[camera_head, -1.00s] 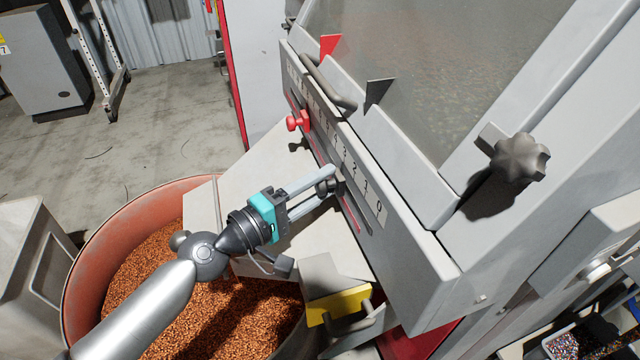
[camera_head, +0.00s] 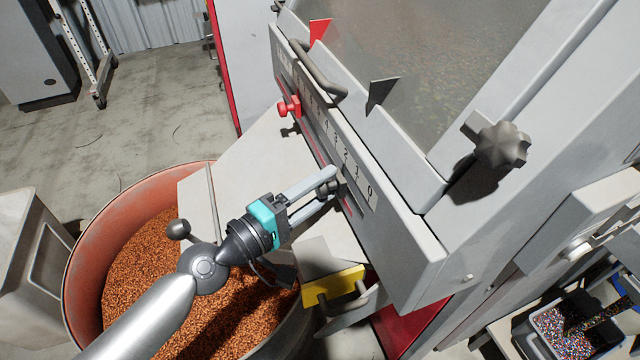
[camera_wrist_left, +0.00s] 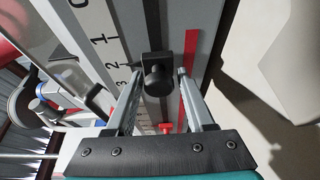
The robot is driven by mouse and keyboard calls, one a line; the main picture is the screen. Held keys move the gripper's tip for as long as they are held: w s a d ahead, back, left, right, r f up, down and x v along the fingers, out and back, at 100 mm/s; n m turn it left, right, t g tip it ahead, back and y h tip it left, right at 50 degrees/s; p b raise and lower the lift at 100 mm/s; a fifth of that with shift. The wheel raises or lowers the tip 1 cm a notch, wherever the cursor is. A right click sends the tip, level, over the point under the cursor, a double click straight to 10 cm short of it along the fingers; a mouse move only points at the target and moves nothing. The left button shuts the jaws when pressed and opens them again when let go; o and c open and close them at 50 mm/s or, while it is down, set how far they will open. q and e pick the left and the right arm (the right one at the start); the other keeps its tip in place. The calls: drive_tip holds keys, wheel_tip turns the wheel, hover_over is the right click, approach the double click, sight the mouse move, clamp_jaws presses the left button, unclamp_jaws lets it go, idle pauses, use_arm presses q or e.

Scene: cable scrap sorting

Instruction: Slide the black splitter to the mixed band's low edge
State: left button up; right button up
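The black splitter's knob (camera_head: 328,187) sticks out of the slot on the grey scale panel (camera_head: 410,245), near its low-number end. In the left wrist view the knob (camera_wrist_left: 157,76) stands beside the marks 1 and 2. My left gripper (camera_head: 331,183) has one finger on each side of the knob; gaps show between knob and fingers in the wrist view (camera_wrist_left: 158,72). A red strip (camera_wrist_left: 191,75) runs beside the slot. A black triangular flag (camera_head: 379,92) stands above the panel. My right gripper is not in view.
The red splitter's knob (camera_head: 289,106) sits farther up the slot, with a red flag (camera_head: 319,30) above. A large tub (camera_head: 88,245) of copper granules stands below my arm. A yellow block (camera_head: 334,286) lies under the panel. A star knob (camera_head: 501,145) is at right.

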use_arm(q)
drive_tip(key=shift+o, duration=1.1)
drive_tip(key=shift+a, duration=0.1)
drive_tip(key=shift+s+a, duration=0.15)
drive_tip(key=shift+a, duration=0.05)
drive_tip(key=b+v, duration=0.8)
drive_tip(key=v, duration=0.6)
drive_tip(key=shift+s, duration=0.25)
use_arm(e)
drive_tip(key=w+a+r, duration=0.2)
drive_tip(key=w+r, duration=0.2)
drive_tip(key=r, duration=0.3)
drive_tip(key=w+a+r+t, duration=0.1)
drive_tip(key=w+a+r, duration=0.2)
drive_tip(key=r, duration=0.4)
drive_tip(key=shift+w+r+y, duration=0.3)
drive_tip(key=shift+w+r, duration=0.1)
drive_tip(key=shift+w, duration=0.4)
use_arm(q)
drive_tip(key=shift+a, duration=0.15)
